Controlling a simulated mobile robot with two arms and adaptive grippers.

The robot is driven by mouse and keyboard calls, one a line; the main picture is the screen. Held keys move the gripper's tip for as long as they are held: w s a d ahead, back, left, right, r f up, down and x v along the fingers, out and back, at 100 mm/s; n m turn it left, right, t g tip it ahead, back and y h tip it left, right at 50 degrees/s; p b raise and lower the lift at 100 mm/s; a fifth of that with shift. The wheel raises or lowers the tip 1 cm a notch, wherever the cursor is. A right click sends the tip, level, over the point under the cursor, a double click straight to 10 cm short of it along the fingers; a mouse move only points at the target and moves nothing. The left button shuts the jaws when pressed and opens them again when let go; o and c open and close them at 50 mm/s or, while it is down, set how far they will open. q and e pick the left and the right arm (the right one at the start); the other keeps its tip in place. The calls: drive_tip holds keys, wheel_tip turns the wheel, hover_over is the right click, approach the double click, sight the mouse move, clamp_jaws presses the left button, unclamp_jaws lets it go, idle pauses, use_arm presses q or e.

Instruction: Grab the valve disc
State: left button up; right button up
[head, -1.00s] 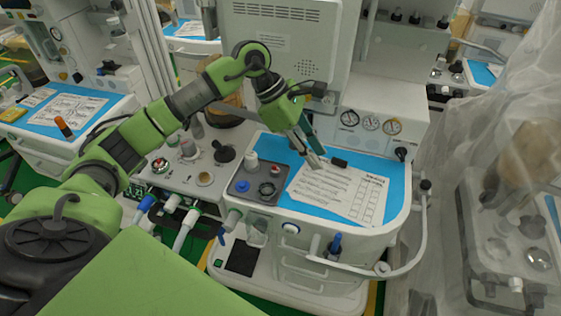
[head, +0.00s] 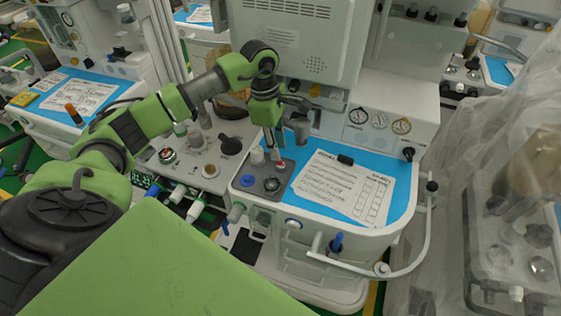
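A small dark grey tray (head: 240,186) sits at the left of the blue-topped cart in the middle. It holds a blue knob-like piece (head: 248,181), a dark ring-shaped piece (head: 271,184), a white cylindrical piece (head: 257,156) and a small reddish piece (head: 281,165). I cannot tell for certain which one is the valve disc. My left gripper (head: 275,154) points down over the back of the tray, between the white piece and the reddish one. Its fingers show nearly edge-on, so their opening and any contact are unclear. My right gripper is not in view.
A printed sheet (head: 335,190) lies on the blue surface (head: 398,203) right of the tray, with a small black object (head: 345,159) at its top edge. A curved rail (head: 425,235) runs along the cart's right side.

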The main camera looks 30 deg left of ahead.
sight(281, 162)
use_arm(q)
drive_tip(key=f, duration=0.1)
drive_tip(key=f+p, duration=0.2)
drive_tip(key=shift+d+f, duration=0.25)
drive_tip(key=shift+d, duration=0.05)
drive_tip(key=shift+f, duration=0.7)
clamp_jaws()
drive_tip(key=shift+w+r, duration=0.1)
